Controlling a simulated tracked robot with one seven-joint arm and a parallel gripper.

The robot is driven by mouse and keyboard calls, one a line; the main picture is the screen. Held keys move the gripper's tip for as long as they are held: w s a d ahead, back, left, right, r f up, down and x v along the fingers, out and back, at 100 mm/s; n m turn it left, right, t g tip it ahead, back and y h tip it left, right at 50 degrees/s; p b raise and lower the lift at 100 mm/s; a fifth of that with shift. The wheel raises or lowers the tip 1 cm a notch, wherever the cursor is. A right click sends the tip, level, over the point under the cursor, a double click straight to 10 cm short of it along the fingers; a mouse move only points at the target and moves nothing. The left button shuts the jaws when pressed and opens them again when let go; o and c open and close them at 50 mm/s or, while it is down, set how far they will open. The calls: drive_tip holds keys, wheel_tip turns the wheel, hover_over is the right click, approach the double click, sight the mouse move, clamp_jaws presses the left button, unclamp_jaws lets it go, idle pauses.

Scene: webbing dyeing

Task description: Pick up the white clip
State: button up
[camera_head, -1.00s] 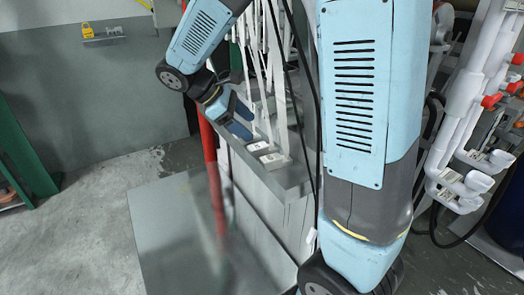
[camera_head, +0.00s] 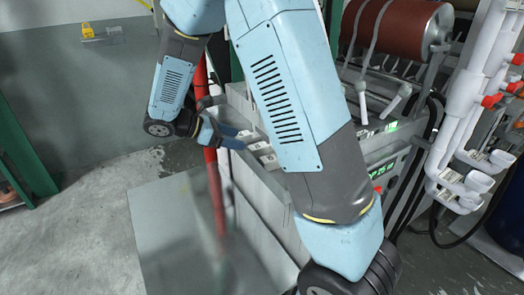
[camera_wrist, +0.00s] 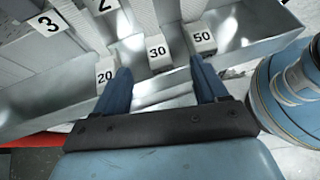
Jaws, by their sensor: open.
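My gripper (camera_wrist: 160,72) is open, with its two dark blue fingers pointing into a grey metal trough (camera_wrist: 265,45). Nothing is held between them. A white block marked 30 (camera_wrist: 157,50) stands just ahead of the gap between the fingertips. A white block marked 20 (camera_wrist: 106,72) is beside the left fingertip, and one marked 50 (camera_wrist: 202,38) is just beyond the right fingertip. I cannot tell whether any of these blocks is the white clip. In the head view, my gripper (camera_head: 238,136) is at the left edge of the trough, beside small white blocks (camera_head: 263,150).
A red post (camera_head: 214,185) stands close to my gripper. White pipes with red valves (camera_head: 470,120) stand at the right. A brown roller (camera_head: 400,25) and white handles (camera_head: 397,101) are behind my arm.

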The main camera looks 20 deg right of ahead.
sight(262, 144)
drive_tip(key=x, duration=0.3)
drive_tip(key=shift+d+f, duration=0.15)
drive_tip(key=shift+d, duration=0.2)
drive_tip(key=shift+w+x, duration=0.2)
drive_tip(key=shift+x, duration=1.15)
drive_tip(key=shift+w+x, duration=0.2)
drive_tip(key=shift+x, duration=1.1)
drive_tip(key=shift+c, duration=0.4)
drive_tip(key=c, duration=1.1)
